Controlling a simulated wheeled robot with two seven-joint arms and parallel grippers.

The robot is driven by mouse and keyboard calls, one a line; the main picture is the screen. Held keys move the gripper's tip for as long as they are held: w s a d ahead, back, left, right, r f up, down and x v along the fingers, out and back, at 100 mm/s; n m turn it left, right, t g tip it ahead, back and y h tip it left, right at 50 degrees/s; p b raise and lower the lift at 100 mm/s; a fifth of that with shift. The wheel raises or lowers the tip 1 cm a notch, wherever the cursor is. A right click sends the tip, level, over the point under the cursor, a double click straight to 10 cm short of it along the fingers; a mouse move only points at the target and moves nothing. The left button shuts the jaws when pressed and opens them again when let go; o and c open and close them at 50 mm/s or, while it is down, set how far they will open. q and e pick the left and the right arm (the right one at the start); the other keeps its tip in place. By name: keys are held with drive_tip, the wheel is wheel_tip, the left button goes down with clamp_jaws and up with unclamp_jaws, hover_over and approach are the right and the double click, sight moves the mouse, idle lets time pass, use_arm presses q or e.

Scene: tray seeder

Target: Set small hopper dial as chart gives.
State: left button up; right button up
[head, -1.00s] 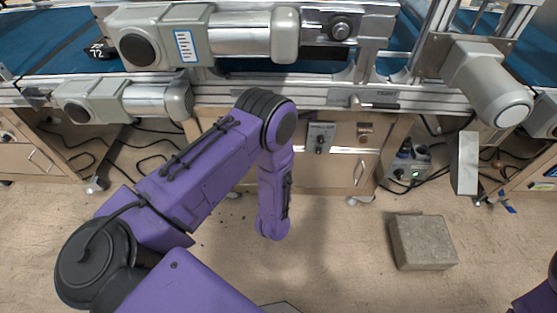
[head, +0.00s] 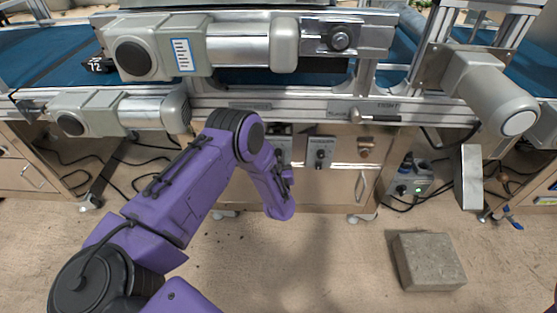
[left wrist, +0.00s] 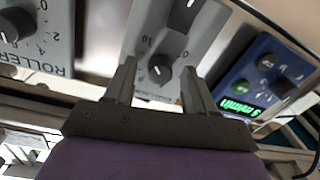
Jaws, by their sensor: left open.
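My left gripper (left wrist: 158,74) is open in the left wrist view, its two dark fingers pointing at a grey panel (left wrist: 187,48). A black dial (left wrist: 160,73) with a white pointer mark shows between the fingertips; whether they touch it I cannot tell. A number like 10 is printed beside this dial; its name is not readable. In the head view my purple left arm reaches towards the cabinet front, and its gripper is hidden. A grey control panel (head: 320,152) with a dark knob shows there. No readable chart shows. My right gripper is out of view.
A grey panel marked ROLLER (left wrist: 38,42) has another dial, left of the fingers. A blue box (left wrist: 266,78) with a green m/min display is on the right. A conveyor rail (head: 290,110) with motors overhangs the cabinet. A stone block (head: 428,262) lies on the floor.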

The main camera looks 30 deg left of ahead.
use_arm(q)
clamp_jaws()
